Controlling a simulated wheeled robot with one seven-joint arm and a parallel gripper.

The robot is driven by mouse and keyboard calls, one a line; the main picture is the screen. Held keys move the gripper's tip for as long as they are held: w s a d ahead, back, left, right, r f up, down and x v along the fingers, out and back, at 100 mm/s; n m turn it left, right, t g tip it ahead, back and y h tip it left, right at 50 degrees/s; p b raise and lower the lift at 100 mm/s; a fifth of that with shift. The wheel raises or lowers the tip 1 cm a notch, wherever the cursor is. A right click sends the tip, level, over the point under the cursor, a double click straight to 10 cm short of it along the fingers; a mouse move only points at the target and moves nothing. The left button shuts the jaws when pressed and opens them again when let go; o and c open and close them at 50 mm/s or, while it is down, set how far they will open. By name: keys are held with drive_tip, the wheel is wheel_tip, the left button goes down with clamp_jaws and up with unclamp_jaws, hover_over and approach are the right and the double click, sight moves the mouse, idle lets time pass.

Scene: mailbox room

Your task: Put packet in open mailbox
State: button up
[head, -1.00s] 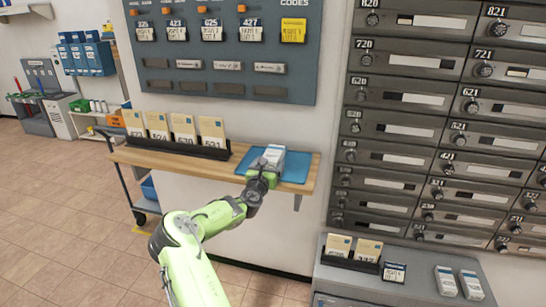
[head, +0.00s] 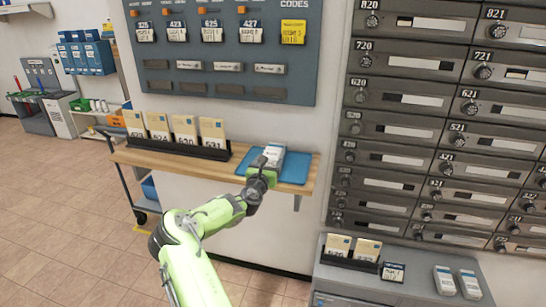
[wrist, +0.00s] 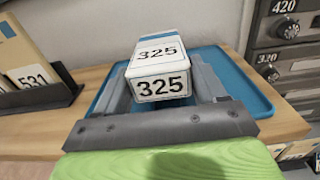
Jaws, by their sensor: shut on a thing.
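The packet (wrist: 160,70) is a white box with a blue end, marked 325 on its top and front faces in the wrist view. It also shows in the head view (head: 274,152). It is over the blue tray (wrist: 246,82) on the wooden shelf; I cannot tell whether it touches the tray. My gripper (head: 266,165) is shut on the packet, with a grey finger along each side of it. Rows of grey mailboxes (head: 408,128) with round locks and white labels fill the right of the head view. No mailbox door is seen standing open.
A black rack (head: 196,149) of numbered cards stands on the wooden shelf (head: 228,172), left of the tray. A grey board (head: 225,60) with tags hangs above. A low grey cabinet (head: 420,290) at lower right carries more cards and two white packets.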

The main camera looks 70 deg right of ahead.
drive_tip(key=shift+r+p, duration=1.45)
drive_tip(key=shift+r, duration=0.05)
drive_tip(key=s+a, duration=0.1)
drive_tip(key=a, duration=0.7)
drive_tip(key=shift+s, duration=0.15)
drive_tip(key=shift+d+f, duration=0.1)
drive_tip(key=d, duration=0.4)
drive_tip(key=w+d, duration=0.1)
drive_tip(key=d, duration=0.2)
drive_tip(key=shift+w+d+f+b, duration=0.1)
drive_tip(key=shift+d+f+b, duration=0.15)
drive_tip(key=shift+f+b, duration=0.3)
drive_tip(key=shift+w+d+f+b, duration=0.1)
drive_tip(key=shift+d+f+b, duration=0.15)
drive_tip(key=shift+f+b, duration=0.25)
drive_tip(key=shift+a+f+b, duration=0.1)
drive_tip(key=shift+f+b, duration=0.1)
drive_tip(key=shift+b, duration=0.2)
